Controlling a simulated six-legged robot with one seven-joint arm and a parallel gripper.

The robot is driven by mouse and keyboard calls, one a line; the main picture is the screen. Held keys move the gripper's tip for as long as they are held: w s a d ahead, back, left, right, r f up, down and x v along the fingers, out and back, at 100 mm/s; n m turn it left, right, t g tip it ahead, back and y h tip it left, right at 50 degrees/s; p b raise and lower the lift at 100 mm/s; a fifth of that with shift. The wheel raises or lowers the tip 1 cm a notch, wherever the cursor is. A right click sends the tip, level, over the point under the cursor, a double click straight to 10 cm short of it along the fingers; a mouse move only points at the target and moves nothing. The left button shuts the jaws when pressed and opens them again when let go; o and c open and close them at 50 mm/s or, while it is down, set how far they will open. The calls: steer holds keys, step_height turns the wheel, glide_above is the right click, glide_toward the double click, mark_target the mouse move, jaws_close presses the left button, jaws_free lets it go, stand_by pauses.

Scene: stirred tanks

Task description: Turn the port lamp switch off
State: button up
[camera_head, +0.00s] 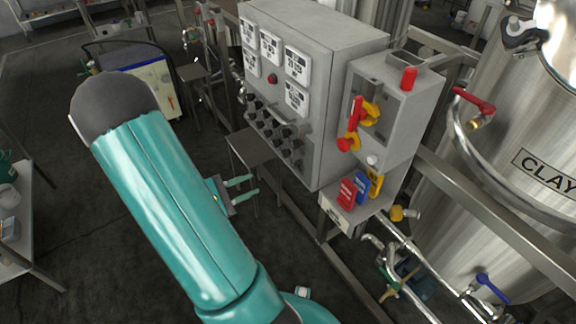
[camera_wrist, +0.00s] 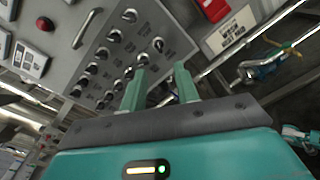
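A grey control cabinet (camera_head: 335,75) stands in the middle of the head view, with several rows of black rotary switches (camera_head: 272,132) low on its front. The wrist view shows these switches (camera_wrist: 114,37) close up on a tilted grey panel. Their labels are too small to read, so I cannot tell which one is the port lamp switch. My gripper (camera_head: 255,186) is in front of and below the switch rows, apart from the panel. In the wrist view my gripper (camera_wrist: 160,68) has its two teal fingers spread, with nothing between them.
A bar handle (camera_wrist: 86,28) and a red button (camera_wrist: 45,24) are on the panel. A grey side box (camera_head: 390,110) with red and yellow parts adjoins the cabinet. Steel tanks (camera_head: 500,140) and pipes stand at right. A small stand (camera_head: 250,148) is near my gripper.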

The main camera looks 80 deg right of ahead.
mark_target(293, 165)
steer(key=shift+n+h, duration=0.3)
steer(key=x, duration=0.9)
steer(key=f+x, duration=0.1)
steer(key=x, duration=0.4)
steer(key=shift+s+d, duration=0.1)
steer(key=shift+d, duration=0.3)
jaws_close()
